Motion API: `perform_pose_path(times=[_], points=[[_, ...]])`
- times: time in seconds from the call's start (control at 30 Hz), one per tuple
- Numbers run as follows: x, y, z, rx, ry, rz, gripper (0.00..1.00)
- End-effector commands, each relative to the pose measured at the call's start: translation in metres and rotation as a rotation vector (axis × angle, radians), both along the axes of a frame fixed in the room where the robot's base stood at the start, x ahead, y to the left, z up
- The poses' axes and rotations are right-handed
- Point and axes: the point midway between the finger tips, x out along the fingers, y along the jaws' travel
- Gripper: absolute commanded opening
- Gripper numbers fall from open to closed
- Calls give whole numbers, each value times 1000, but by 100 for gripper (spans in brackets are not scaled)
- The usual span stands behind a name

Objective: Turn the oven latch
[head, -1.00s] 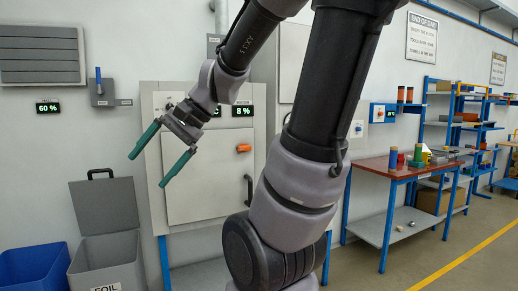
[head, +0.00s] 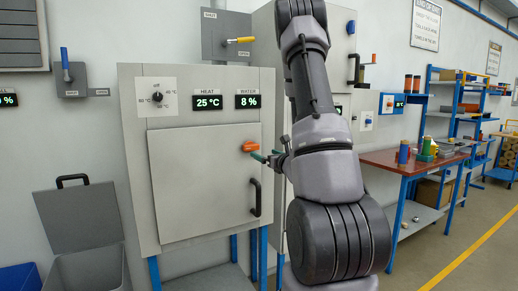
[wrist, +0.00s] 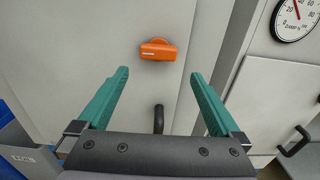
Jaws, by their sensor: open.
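The oven (head: 200,130) is a grey cabinet with a closed door, displays reading 25 °C and 8 %, and a black handle (head: 255,197). Its orange latch (head: 250,146) lies horizontal at the door's right edge, above the handle. In the wrist view the latch (wrist: 158,50) sits ahead of the fingertips, between their lines and apart from them. My gripper (wrist: 158,88) has green fingers and is open and empty. In the head view my gripper (head: 265,158) is just right of and slightly below the latch, partly hidden by my arm.
A grey lidded bin (head: 82,230) stands at the lower left, beside a blue bin (head: 20,278). A second cabinet (head: 345,60) stands behind my arm. A round dial (wrist: 298,15) is at the wrist view's upper right. A red-topped bench (head: 420,163) stands at the right.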

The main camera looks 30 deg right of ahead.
Motion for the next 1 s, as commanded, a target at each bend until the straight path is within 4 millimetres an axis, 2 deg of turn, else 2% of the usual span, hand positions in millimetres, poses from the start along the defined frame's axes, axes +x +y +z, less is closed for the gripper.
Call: perform_pose_path(times=[0.5, 0.7, 0.97, 1.0], points=[[87, 5, 1, -1, -2, 6, 100], [101, 5, 1, -1, 0, 6, 100], [103, 5, 1, -1, 0, 6, 100], [103, 5, 1, -1, 0, 6, 92]])
